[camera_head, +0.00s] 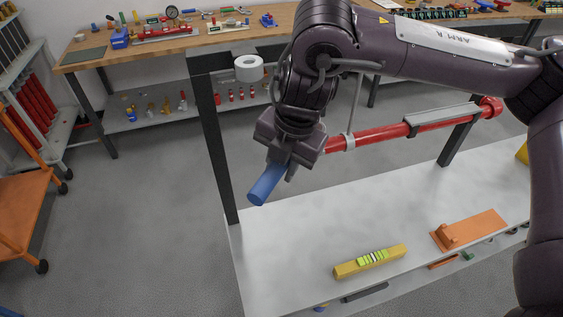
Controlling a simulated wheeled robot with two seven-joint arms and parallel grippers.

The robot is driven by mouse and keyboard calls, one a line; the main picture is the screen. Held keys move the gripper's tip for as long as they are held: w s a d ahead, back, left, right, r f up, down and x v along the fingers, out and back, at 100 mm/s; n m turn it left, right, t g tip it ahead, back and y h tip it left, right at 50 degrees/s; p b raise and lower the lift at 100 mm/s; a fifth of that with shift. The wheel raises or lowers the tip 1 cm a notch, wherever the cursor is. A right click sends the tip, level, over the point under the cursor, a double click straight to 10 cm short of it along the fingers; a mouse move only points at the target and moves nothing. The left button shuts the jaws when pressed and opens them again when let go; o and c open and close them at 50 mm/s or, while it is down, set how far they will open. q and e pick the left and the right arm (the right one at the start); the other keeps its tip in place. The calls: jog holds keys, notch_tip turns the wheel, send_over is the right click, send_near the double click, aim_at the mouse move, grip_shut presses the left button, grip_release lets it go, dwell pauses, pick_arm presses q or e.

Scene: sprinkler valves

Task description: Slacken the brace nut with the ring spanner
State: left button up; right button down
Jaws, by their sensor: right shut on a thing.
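My right gripper (281,168) reaches down from the right and is shut on a blue cylindrical handle (264,188), probably that of the ring spanner. The handle sticks out below the jaws towards the lower left, above the grey bench. The ring end cannot be made out; the gripper and wrist hide that area. A red pipe (378,134) runs behind the gripper to the upper right, with a thin hanger rod (354,108) and a grey bar (442,116) on it. The brace nut cannot be picked out. My left gripper is not in view.
The grey bench (290,255) holds a yellow block (370,262) with green stripes and an orange bracket (470,231). A dark post (213,150) stands left of the gripper. A white roll (248,68) sits behind. The bench's left part is clear.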

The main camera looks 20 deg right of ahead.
jog(key=s+d+n+p, duration=0.3)
jog(key=d+n, duration=0.1)
jog(key=d, duration=0.1)
jog(key=shift+s+d+n+g, duration=0.15)
jog(key=shift+n+g, duration=0.25)
dwell(1.5)
jog(key=c, duration=1.8)
grip_release()
jog(key=shift+c, duration=0.2)
grip_shut()
